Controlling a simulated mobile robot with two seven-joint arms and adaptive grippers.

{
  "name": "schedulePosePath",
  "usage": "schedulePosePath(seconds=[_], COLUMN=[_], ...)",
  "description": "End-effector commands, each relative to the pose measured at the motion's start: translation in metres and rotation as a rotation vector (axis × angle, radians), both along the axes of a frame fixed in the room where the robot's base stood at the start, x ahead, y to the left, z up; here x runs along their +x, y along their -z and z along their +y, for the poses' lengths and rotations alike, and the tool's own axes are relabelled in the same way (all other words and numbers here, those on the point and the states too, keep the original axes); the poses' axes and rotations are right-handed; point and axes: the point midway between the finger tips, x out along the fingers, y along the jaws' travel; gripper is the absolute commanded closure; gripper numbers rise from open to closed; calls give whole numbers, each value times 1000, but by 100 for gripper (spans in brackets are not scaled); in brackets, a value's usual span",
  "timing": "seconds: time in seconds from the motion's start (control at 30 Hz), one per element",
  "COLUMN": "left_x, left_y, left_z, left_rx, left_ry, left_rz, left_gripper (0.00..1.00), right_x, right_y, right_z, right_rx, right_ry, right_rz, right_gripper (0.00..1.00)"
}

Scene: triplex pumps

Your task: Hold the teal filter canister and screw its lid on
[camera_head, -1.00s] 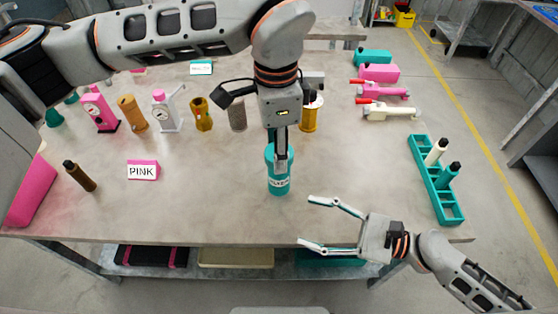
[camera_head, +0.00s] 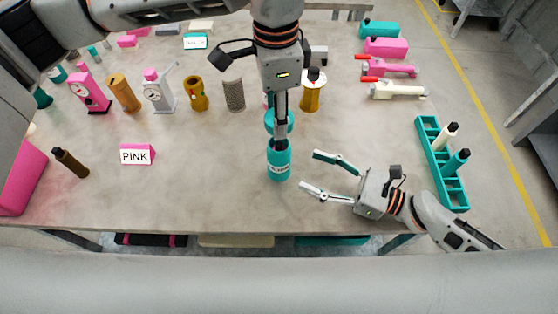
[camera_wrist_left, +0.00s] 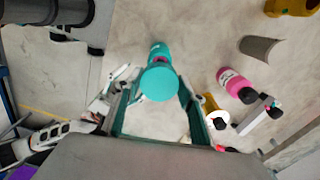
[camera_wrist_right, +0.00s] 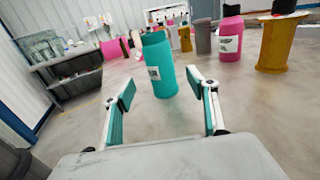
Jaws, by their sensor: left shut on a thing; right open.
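The teal canister (camera_head: 279,162) stands upright on the table with a white label on its side. It also shows in the right wrist view (camera_wrist_right: 159,68). My left gripper (camera_head: 281,128) is shut on the round teal lid (camera_head: 270,122), which is apart from the canister and appears above it. In the left wrist view the lid (camera_wrist_left: 159,84) sits between the fingers and partly hides the canister (camera_wrist_left: 160,50). My right gripper (camera_head: 309,170) is open and empty, just right of the canister. Its fingers point at the canister, which is beyond the fingertips.
A PINK sign (camera_head: 137,154) and a brown bottle (camera_head: 71,163) stand to the left. An orange-brown spool (camera_head: 312,92) and a grey cylinder (camera_head: 234,94) stand behind. A teal rack (camera_head: 455,190) with bottles is at the right.

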Motion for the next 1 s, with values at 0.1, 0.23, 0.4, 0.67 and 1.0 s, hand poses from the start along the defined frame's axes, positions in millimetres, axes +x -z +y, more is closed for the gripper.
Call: schedulePosePath(seconds=[0.1,0.23,0.4,0.67,1.0], left_x=[0,0,0,0,0], left_y=[0,0,0,0,0], left_z=[0,0,0,0,0], left_rx=[0,0,0,0,0], left_ry=[0,0,0,0,0], left_rz=[0,0,0,0,0], left_gripper=[75,75,75,75,75], right_x=[9,19,29,39,39], right_y=[-2,-1,-1,0,0], right_z=[20,42,67,87,90], right_rx=[3,2,1,0,0], right_ry=[-1,-2,-2,-1,-1], right_rz=[-3,-3,-3,-2,-1], right_gripper=[42,42,42,42,42])
